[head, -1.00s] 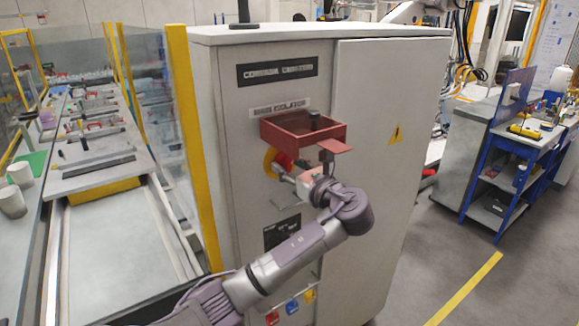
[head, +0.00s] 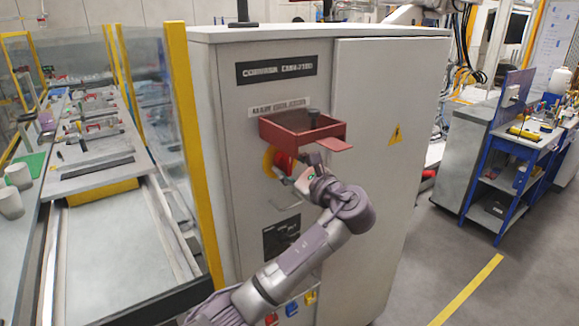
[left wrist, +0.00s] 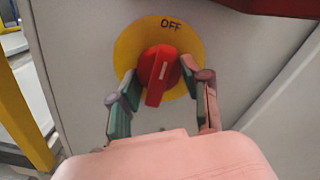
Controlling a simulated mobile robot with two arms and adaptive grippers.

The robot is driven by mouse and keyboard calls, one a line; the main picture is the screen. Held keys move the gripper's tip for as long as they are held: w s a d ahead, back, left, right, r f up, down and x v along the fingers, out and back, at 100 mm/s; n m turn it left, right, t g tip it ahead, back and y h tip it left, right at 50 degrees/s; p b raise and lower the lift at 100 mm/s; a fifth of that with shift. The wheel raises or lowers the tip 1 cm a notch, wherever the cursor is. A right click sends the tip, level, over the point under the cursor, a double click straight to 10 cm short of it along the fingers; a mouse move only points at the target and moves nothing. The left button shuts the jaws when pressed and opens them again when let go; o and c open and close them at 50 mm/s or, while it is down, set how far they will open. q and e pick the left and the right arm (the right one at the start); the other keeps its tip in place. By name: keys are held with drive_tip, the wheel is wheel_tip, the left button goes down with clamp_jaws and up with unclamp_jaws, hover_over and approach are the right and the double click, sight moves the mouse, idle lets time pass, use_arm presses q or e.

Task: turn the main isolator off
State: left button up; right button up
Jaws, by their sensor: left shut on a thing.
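The main isolator is a red rotary knob (left wrist: 160,72) on a yellow disc (left wrist: 128,45) with the word OFF at its top. The knob's bar runs from near the top down and slightly left, and a white mark on it points up towards OFF. In the head view the knob (head: 284,164) shows below the red tray-like guard, under the main isolator label (head: 279,107). My left gripper (left wrist: 157,80) has a finger on each side of the knob and is shut on it. In the head view my wrist partly hides the gripper. My right gripper is in neither view.
The red guard (head: 290,133) juts out just above the knob, close over my left gripper. The grey cabinet (head: 380,90) fills the middle. A yellow post and glass-walled bench stand left. The floor (head: 430,260) at right is clear, with a blue workbench beyond.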

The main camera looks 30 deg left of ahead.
use_arm(q)
drive_tip(key=shift+r, duration=0.1)
drive_tip(key=o, duration=1.2)
drive_tip(key=shift+c, duration=0.2)
drive_tip(key=v, duration=1.2)
drive_tip(key=shift+w, duration=0.1)
